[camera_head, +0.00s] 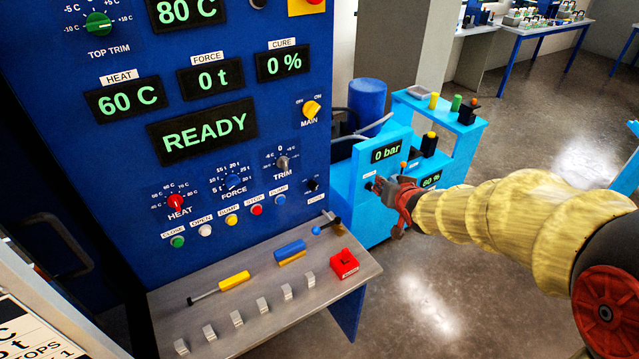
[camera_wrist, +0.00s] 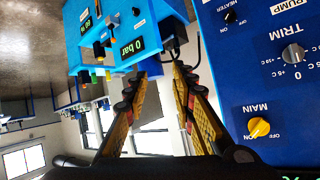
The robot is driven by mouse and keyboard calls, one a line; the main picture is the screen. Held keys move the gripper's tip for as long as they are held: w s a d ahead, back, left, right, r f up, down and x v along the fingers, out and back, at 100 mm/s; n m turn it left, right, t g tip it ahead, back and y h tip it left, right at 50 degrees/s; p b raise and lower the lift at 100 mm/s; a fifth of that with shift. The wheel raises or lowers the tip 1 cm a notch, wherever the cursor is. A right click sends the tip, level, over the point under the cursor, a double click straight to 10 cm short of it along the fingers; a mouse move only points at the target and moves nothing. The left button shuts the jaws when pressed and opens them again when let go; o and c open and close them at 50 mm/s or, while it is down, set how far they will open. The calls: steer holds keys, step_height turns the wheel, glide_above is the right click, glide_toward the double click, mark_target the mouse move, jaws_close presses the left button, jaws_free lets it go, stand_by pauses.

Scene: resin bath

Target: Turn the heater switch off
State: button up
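The heater switch is a small black knob (camera_head: 312,184) at the lower right of the blue press panel (camera_head: 120,50). It also shows in the wrist view (camera_wrist: 230,17), near the top edge and upside down, with a HEATER label by it. Which way it points is too small to tell. My gripper (camera_head: 385,190) is right of the panel, in front of the light-blue unit and apart from the switch. In the wrist view my gripper (camera_wrist: 158,72) has its two fingers apart with nothing between them, left of the switch.
The yellow MAIN switch (camera_head: 312,108) and grey TRIM knob (camera_head: 282,162) are near the heater switch. A grey shelf (camera_head: 235,345) with small parts and a red block (camera_head: 344,264) juts out below. The light-blue unit (camera_head: 345,185) stands close right, reading 0 bar.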

steer(key=w+a+f+y+p, duration=0.2)
steer(key=w+a+f, duration=0.15)
steer(key=w, duration=0.25)
steer(key=m+t+y+p, duration=0.1)
steer(key=t+y+p, duration=0.2)
steer(key=y+p, duration=0.3)
glide_toward(316, 188)
steer(key=shift+y, duration=0.4)
steer(key=shift+d+b+x, duration=0.15)
steer(key=shift+b+x, duration=0.1)
steer(key=shift+x, duration=1.85)
steer(key=shift+d+b+x, duration=0.1)
steer(key=shift+b+x, duration=0.1)
steer(key=shift+x, duration=1.9)
steer(key=shift+w+f, duration=0.15)
steer(key=shift+c, duration=0.4)
jaws_close()
